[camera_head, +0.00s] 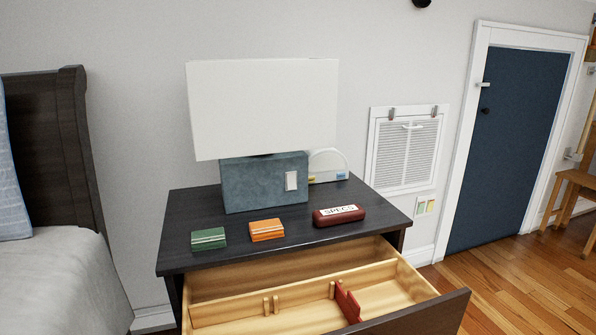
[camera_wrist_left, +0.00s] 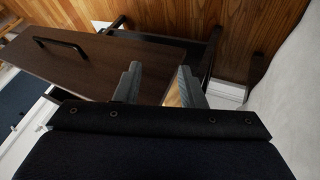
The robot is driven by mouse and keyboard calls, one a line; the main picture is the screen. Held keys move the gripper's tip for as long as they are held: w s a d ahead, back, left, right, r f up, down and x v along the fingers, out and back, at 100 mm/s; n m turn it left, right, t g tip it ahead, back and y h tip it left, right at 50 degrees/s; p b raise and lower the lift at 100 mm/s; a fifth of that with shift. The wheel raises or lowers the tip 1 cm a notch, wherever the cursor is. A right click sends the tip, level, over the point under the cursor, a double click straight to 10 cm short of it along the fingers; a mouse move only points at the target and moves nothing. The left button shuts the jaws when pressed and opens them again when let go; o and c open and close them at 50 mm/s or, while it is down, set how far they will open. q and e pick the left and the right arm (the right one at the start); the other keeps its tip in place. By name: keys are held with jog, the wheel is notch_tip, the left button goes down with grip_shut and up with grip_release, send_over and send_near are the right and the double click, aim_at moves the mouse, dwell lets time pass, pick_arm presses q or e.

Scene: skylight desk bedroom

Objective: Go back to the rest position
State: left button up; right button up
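My left gripper (camera_wrist_left: 158,72) shows only in the left wrist view. Its two fingers are apart, with nothing held between them. Beyond them is the dark drawer front with a black handle (camera_wrist_left: 62,46). No arm or gripper of mine shows in the head view, and my right gripper is in neither view.
A dark nightstand (camera_head: 190,255) has its divided drawer (camera_head: 300,292) pulled open, with a red divider (camera_head: 346,302). On top are a lamp (camera_head: 262,108), green (camera_head: 208,239) and orange (camera_head: 266,230) items and a "SPECS" case (camera_head: 338,216).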

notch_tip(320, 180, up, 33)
jog(key=p, duration=3.1)
